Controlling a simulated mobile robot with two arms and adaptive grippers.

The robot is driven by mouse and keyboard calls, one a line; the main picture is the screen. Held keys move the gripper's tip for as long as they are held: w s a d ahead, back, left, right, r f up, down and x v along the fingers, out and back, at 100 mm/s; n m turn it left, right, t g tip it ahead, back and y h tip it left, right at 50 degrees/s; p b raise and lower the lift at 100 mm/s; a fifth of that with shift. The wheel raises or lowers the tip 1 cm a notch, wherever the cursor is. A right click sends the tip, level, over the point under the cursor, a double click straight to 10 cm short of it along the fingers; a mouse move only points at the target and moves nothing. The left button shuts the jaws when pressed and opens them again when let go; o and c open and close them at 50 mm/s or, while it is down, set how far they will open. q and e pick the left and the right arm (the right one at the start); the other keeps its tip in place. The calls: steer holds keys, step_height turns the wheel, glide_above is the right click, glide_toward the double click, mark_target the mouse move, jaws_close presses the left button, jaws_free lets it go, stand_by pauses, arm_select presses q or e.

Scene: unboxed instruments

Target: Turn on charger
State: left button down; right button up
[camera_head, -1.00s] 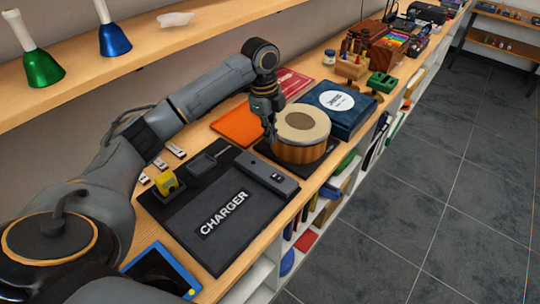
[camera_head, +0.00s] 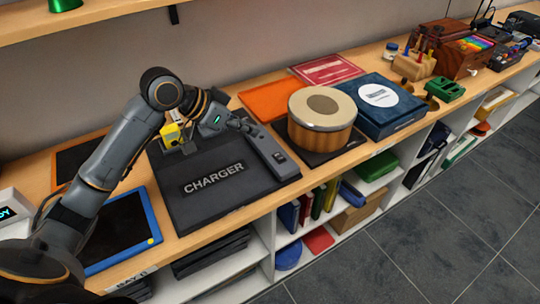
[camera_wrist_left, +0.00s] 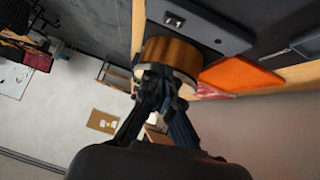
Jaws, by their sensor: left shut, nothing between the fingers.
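The charger (camera_head: 240,185) is a black flat pad with white CHARGER lettering, lying on the wooden counter. A grey bar (camera_head: 272,155) runs along its right side, with a small switch (camera_head: 279,157) near the front end. The bar and switch also show at the top of the left wrist view (camera_wrist_left: 174,20). My left gripper (camera_head: 250,128) is shut and empty, above the back end of the bar, its fingers pointing right toward the drum. Its fingers show in the wrist view (camera_wrist_left: 160,82), apart from the switch. The switch position is too small to tell. My right gripper is out of view.
A wooden drum (camera_head: 322,110) stands on a dark mat right of the bar, close to my fingers. A yellow item (camera_head: 171,134) is at the charger's back left. A blue-framed tablet (camera_head: 122,230) lies left. An orange sheet (camera_head: 270,100) and a blue box (camera_head: 388,112) lie beyond.

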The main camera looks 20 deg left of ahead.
arm_select(q)
steer(key=p, duration=0.2)
glide_above(279, 157)
steer(key=s, duration=0.1)
steer(key=f, duration=0.6)
steer(key=shift+s+a+f, duration=0.15)
steer(key=shift+a+f, duration=0.15)
steer(key=shift+f, duration=0.1)
step_height(279, 157, down, 3)
steer(key=shift+d+r+p, duration=0.1)
steer(key=shift+r+p, duration=0.1)
steer(key=shift+p, duration=0.35)
steer(key=shift+s+f, duration=0.15)
steer(key=shift+f, duration=0.6)
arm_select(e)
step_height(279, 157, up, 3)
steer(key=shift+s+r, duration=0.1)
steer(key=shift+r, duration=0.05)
arm_select(q)
steer(key=shift+f, duration=0.1)
